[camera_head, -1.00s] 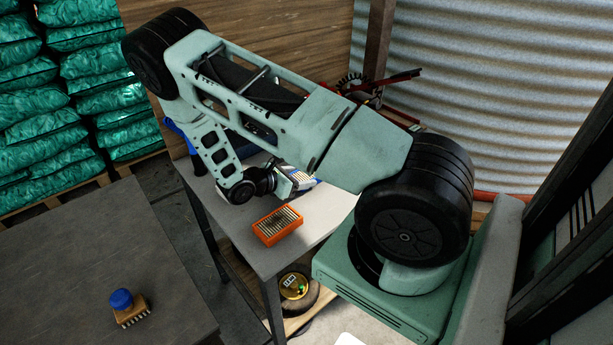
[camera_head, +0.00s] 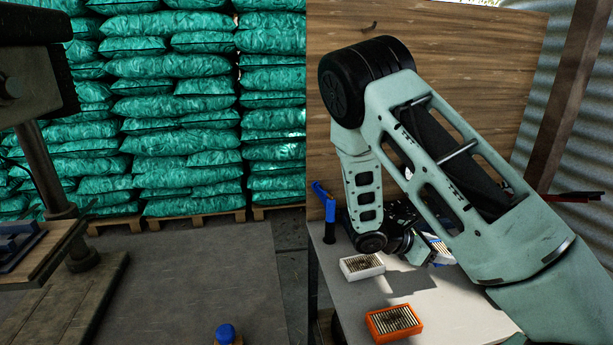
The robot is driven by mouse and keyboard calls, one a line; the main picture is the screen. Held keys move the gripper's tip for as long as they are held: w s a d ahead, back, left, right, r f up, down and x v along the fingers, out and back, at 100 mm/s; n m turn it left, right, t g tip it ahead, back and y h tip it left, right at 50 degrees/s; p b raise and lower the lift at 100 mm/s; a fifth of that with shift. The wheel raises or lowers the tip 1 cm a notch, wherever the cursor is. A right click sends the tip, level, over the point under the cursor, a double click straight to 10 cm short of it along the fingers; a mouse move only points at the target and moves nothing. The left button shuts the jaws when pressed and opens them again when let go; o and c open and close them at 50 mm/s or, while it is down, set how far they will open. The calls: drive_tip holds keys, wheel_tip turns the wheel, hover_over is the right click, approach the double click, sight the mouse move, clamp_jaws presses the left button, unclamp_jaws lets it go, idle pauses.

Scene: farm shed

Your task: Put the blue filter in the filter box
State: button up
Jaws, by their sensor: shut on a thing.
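My gripper (camera_head: 422,250) is low over the light workbench (camera_head: 465,305), partly hidden by my own arm. It is shut on the blue filter (camera_head: 441,251), whose blue frame and pale pleats show just right of the fingers. Whether the filter still touches the bench I cannot tell. A white-framed filter (camera_head: 362,267) lies flat to the left of my gripper. An orange-framed filter (camera_head: 394,322) lies nearer the front of the bench. I cannot make out the filter box for certain; dark shapes behind my gripper are mostly covered by the arm.
A blue-handled tool (camera_head: 324,203) stands at the bench's left edge, before a wooden panel (camera_head: 440,75). A grey table (camera_head: 180,285) at left is mostly clear, with a blue-knobbed brush (camera_head: 226,334) at its front and a drill press (camera_head: 55,190). Green sacks (camera_head: 180,110) are stacked behind.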

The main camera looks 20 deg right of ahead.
drive_tip(key=shift+w+a+r+n+t, duration=0.15)
drive_tip(key=shift+w+r+n+t, duration=0.2)
drive_tip(key=shift+n+t, duration=0.2)
drive_tip(key=w+a+r+n+t+y, duration=0.1)
drive_tip(key=w+a+n+t+y, duration=0.3)
drive_tip(key=a+n+t, duration=0.3)
drive_tip(key=w+a+r+n+t+y, duration=0.1)
drive_tip(key=w+a+n+t+y, duration=0.4)
drive_tip(key=a, duration=0.9)
drive_tip(key=w+n+t, duration=0.1)
drive_tip(key=n+t, duration=0.2)
drive_tip(key=n, duration=0.1)
drive_tip(key=shift+a+r, duration=0.35)
drive_tip(key=shift+r, duration=0.05)
drive_tip(key=shift+d+n+t, duration=0.1)
drive_tip(key=shift+n+t, duration=0.15)
